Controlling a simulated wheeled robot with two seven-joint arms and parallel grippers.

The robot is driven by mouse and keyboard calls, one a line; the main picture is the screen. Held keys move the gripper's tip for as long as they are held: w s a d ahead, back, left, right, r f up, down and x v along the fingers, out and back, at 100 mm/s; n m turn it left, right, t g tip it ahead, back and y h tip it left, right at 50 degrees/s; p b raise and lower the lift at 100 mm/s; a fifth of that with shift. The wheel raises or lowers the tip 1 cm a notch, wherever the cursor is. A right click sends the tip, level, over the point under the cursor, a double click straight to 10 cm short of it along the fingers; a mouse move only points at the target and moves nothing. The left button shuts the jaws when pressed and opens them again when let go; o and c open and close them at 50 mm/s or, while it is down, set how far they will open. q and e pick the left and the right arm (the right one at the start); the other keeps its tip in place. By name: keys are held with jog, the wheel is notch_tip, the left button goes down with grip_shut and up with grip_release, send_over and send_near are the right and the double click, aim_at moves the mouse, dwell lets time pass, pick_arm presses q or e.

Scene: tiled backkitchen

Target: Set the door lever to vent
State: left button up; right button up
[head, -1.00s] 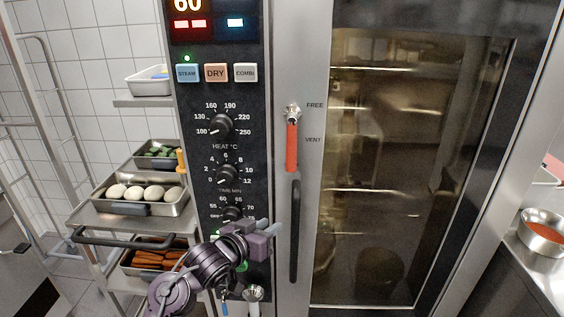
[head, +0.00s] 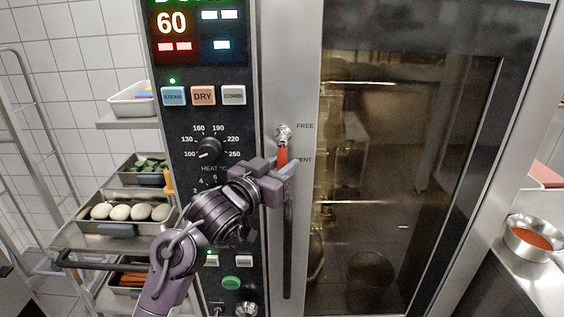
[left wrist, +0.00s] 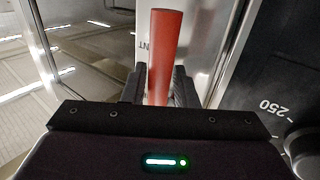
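The door lever (head: 283,154) has a red handle hanging down from a metal pivot (head: 283,133) on the oven door frame. The FREE label (head: 305,126) is beside the pivot; the partly covered VENT label (head: 306,160) is lower, beside the handle. My left gripper (head: 284,171) is at the handle and hides its lower part in the head view. In the left wrist view the red handle (left wrist: 164,50) stands between the two fingers (left wrist: 160,88), with no clear gap on either side. The pivot is hidden there. My right gripper is not in view.
The control panel with knobs (head: 209,148) and buttons is left of the lever. A black door handle (head: 288,250) runs below it. A rack with trays (head: 118,229) stands at the left. A steel bowl (head: 533,238) is on a counter at the right.

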pick_arm(q)
grip_shut()
